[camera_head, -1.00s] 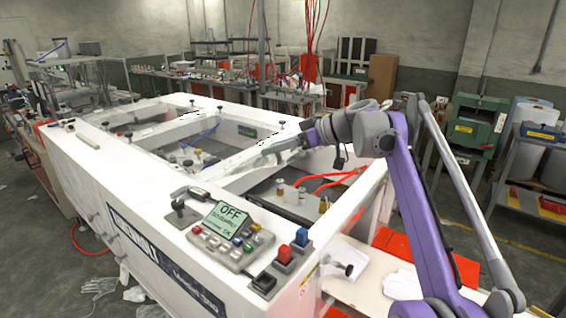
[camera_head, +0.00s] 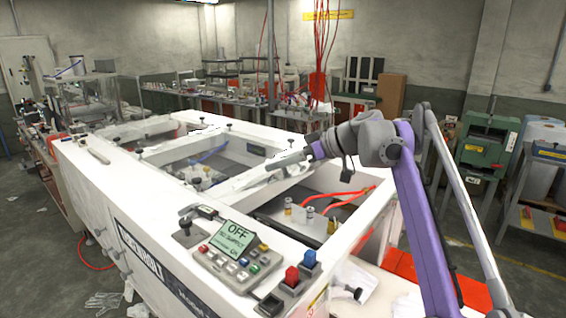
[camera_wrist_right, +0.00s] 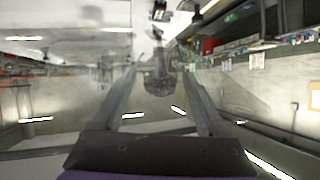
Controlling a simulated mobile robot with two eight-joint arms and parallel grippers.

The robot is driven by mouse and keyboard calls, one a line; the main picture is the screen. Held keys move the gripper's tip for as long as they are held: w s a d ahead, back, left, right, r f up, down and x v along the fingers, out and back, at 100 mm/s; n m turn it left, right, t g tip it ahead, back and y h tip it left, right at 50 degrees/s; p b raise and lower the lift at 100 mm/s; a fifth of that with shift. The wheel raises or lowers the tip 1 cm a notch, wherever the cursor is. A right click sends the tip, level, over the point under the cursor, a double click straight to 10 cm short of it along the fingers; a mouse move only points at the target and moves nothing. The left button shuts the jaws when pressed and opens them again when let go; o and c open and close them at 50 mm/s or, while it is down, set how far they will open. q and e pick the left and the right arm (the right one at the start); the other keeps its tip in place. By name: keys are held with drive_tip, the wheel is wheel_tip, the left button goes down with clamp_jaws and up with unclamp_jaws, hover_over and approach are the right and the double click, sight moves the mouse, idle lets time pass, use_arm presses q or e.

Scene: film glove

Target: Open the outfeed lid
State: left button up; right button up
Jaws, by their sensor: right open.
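The white machine (camera_head: 90,170) has several open bays between white bars, and I cannot clearly pick out the outfeed lid over them. My right gripper (camera_head: 275,162) is open and reaches left above a white crossbar near the middle of the machine. In the right wrist view, the two fingers of my right gripper (camera_wrist_right: 158,100) stand apart, with a dark knob-like part (camera_wrist_right: 158,82) between them in the picture. Whether they touch it cannot be told. A hazy, see-through area fills the left of that view. My left gripper is not in view.
A control panel (camera_head: 236,262) with an OFF display, a red button (camera_head: 291,276) and a blue button (camera_head: 309,258) sits on the near edge. Red hoses (camera_head: 345,196) cross the right bay. A green machine (camera_head: 484,145) stands at the right.

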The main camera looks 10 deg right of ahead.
sight(322, 165)
drive_tip(key=v, duration=1.1)
drive_tip(key=shift+a, duration=0.1)
